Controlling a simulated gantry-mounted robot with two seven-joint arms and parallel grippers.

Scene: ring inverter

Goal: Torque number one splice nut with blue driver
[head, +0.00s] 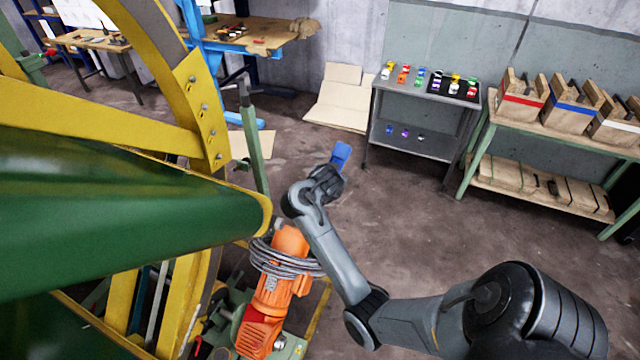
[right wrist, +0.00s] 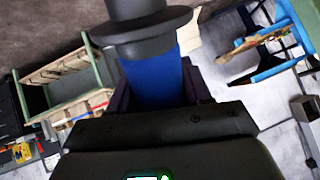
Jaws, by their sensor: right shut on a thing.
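My right gripper (head: 327,183) is shut on the blue driver (head: 341,155), which sticks up from the fingers over open floor. In the right wrist view, the driver's blue body (right wrist: 152,78) stands between the dark fingers of my right gripper (right wrist: 150,98), with a dark grey flanged end at the top of the picture. A yellow splice plate (head: 196,92) on the big ring carries several nuts (head: 204,107) in a line. The driver is to the right of the plate, apart from it. I cannot read which nut is number one. My left gripper is not in view.
A large green cylinder (head: 110,225) fills the left, next to the yellow ring. An orange motor (head: 275,295) with coiled cable stands below my right arm. A grey table (head: 425,105) with several small coloured items and a bench (head: 565,135) with wooden boxes stand behind. Floor at centre right is clear.

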